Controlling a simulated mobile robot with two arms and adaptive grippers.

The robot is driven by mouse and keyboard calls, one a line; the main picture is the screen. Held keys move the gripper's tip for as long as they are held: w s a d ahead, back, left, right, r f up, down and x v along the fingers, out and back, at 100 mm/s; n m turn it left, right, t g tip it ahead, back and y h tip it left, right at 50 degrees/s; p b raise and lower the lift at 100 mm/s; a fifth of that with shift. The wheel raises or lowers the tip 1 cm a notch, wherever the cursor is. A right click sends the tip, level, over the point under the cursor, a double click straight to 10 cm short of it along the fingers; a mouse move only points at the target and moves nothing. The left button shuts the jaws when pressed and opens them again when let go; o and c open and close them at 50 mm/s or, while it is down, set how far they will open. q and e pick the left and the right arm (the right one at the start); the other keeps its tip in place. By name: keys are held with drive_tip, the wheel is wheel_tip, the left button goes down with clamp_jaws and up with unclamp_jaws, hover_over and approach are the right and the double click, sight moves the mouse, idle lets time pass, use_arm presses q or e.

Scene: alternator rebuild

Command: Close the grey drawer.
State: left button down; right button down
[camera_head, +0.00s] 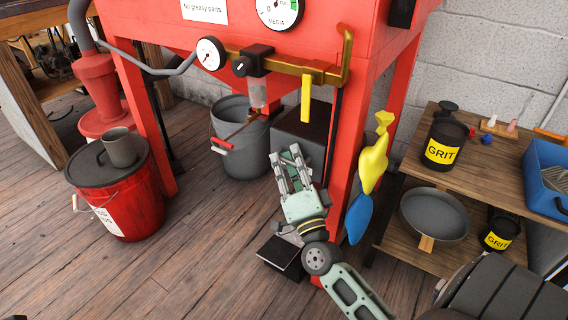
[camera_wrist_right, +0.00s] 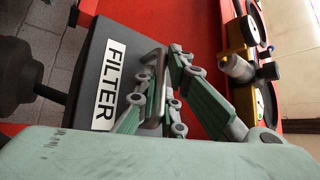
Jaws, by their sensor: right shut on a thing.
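The grey drawer (camera_head: 318,123) shows in the head view as a dark grey box low between the red cabinet's legs. Its front carries a white FILTER label (camera_wrist_right: 109,82) in the right wrist view. A bent metal handle (camera_wrist_right: 155,58) stands out from this front. My right gripper (camera_head: 288,156) is at the drawer's front, its fingers shut on the handle. The fingers also show around the handle in the wrist view (camera_wrist_right: 157,90). They hide part of the handle and front. How far the drawer stands out is hard to tell. My left gripper is not in view.
The red cabinet (camera_head: 225,30) has gauges and a brass pipe (camera_head: 290,65) above the drawer. A grey bucket (camera_head: 238,150) stands left of the drawer. A red bin (camera_head: 125,205) stands further left. A wooden shelf (camera_head: 500,150) with GRIT cans is at right. Floor at front left is clear.

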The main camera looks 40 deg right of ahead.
drive_tip(key=c, duration=2.1)
unclamp_jaws()
drive_tip(key=shift+d, duration=0.25)
drive_tip(key=v, duration=1.2)
drive_tip(key=shift+w+a+f, duration=0.1)
drive_tip(key=shift+a, duration=0.05)
